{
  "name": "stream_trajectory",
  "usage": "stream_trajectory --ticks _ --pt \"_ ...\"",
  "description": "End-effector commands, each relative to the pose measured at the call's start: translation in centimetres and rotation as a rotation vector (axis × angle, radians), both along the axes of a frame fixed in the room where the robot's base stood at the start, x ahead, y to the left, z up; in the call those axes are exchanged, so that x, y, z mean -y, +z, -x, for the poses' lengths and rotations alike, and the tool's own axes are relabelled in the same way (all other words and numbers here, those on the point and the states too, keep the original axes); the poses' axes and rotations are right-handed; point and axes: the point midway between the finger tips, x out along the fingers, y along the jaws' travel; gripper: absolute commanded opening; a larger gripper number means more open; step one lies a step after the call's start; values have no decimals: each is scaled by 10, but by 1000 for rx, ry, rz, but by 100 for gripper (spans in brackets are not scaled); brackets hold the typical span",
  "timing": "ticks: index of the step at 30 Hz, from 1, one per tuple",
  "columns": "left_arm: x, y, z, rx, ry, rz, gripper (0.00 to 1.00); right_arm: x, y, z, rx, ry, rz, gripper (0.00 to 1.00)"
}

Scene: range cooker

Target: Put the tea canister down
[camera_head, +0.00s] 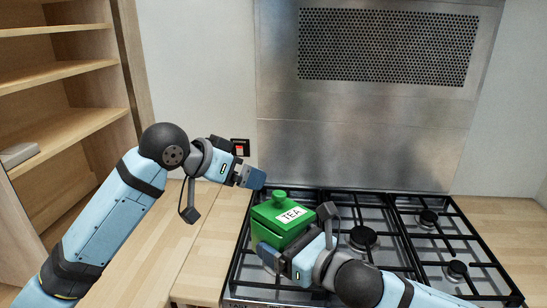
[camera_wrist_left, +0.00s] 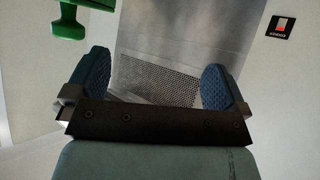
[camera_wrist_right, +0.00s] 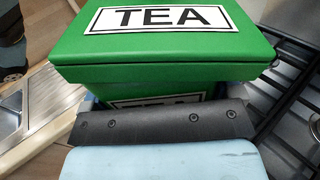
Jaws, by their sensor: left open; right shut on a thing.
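The tea canister (camera_head: 280,218) is a green box with a lid, a round knob and a white TEA label. It is over the left part of the hob, and I cannot tell whether it touches the hob. My right gripper (camera_head: 268,252) is shut on it from the front. In the right wrist view the canister (camera_wrist_right: 165,60) fills the upper middle, its lid just beyond the gripper. My left gripper (camera_head: 256,178) is open and empty, behind and left of the canister. In the left wrist view its fingers (camera_wrist_left: 157,85) are apart, with part of the green canister (camera_wrist_left: 70,22) at the top left.
The black hob grates (camera_head: 412,245) and burners spread right of the canister. A wooden counter (camera_head: 207,255) lies left of the hob and another (camera_head: 500,235) right of it, both clear where seen. A steel splashback (camera_head: 365,140) stands behind. Wooden shelves (camera_head: 60,80) are at the far left.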

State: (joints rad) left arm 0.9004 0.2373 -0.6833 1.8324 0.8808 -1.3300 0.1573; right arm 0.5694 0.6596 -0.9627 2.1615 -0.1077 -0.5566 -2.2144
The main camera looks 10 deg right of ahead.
Motion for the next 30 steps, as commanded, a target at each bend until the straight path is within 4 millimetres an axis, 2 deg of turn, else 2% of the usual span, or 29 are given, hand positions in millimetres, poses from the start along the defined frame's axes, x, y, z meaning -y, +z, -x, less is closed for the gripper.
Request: stream_trajectory --ticks 1,3,6,9,13,18,25,30 --pt "4 21 2 6 -18 -30 100 0 1 0 2 1 -1 42" --pt "11 41 8 -8 -47 -78 100 0 1 0 2 1 -1 42" --pt "24 61 22 -56 -83 -159 100 0 1 0 2 0 -1 42" --pt "40 71 39 -133 -106 -260 100 0 1 0 2 0 -1 42" --pt "55 74 63 -250 -105 -412 100 0 1 0 2 0 -1 42" --pt "61 73 83 -366 -55 -580 100 0 1 0 2 1 -1 42" --pt "59 70 92 -430 -6 -679 100 0 1 0 2 1 -1 42" --pt "61 53 92 -436 -5 -685 100 0 1 0 2 0 -1 42"
